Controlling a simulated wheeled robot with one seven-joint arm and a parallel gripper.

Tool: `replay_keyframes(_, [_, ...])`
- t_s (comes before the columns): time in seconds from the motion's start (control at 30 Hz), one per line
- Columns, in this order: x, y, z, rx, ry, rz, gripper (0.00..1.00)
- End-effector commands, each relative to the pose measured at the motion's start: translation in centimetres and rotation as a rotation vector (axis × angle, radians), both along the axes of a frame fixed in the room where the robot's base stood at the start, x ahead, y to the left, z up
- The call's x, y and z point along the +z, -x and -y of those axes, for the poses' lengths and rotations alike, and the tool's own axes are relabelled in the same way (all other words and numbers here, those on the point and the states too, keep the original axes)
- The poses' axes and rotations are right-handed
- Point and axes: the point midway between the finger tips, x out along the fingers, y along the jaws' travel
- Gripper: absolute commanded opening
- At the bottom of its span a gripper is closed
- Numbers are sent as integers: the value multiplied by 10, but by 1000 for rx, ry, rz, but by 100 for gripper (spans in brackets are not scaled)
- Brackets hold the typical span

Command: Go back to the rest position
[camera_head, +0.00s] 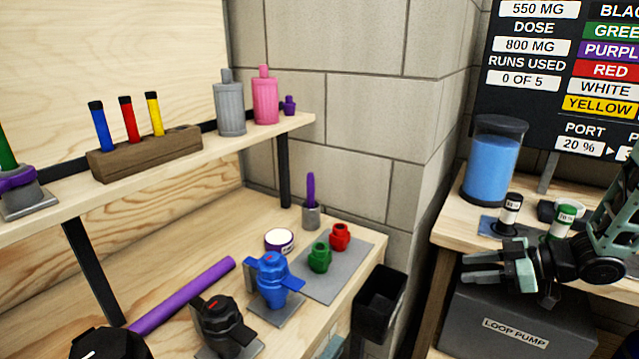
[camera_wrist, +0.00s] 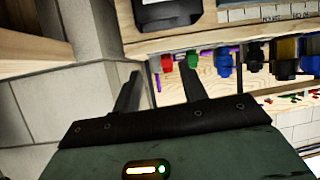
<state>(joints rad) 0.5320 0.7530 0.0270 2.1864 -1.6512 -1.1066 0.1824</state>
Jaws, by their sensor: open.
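My gripper (camera_head: 483,267) is at the right of the head view, in front of the right-hand table and above the loop pump box. Its fingers point left and are spread apart with nothing between them. In the wrist view my gripper (camera_wrist: 155,92) also shows two separated dark fingers and no held object. Past the fingertips, the wrist view shows the workbench with a red fitting (camera_wrist: 167,63) and a green fitting (camera_wrist: 193,60). No marker for a rest position is seen.
The loop pump box (camera_head: 520,325) stands below my gripper. A blue-filled jar (camera_head: 493,165), a black-capped vial (camera_head: 510,212) and a green-capped vial (camera_head: 564,220) stand close by on the right table (camera_head: 450,232). A black bin (camera_head: 380,300) hangs at the left bench's edge.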

Motion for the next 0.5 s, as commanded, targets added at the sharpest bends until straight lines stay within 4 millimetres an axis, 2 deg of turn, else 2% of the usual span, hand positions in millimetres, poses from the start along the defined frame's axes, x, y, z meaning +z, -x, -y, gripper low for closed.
replay_keyframes(0.03, [14, -12, -15, -19, 51, 10, 43])
replay_keyframes(0.13, [37, -36, -44, -106, 181, 8, 43])
replay_keyframes(0.2, [55, -44, -68, -175, 273, -9, 43])
replay_keyframes(0.27, [70, -42, -88, -233, 341, -38, 43])
replay_keyframes(0.37, [93, -23, -119, -314, 442, -111, 43])
replay_keyframes(0.47, [113, 15, -149, -375, 528, -215, 43])
replay_keyframes(0.5, [120, 36, -160, -391, 558, -265, 43])
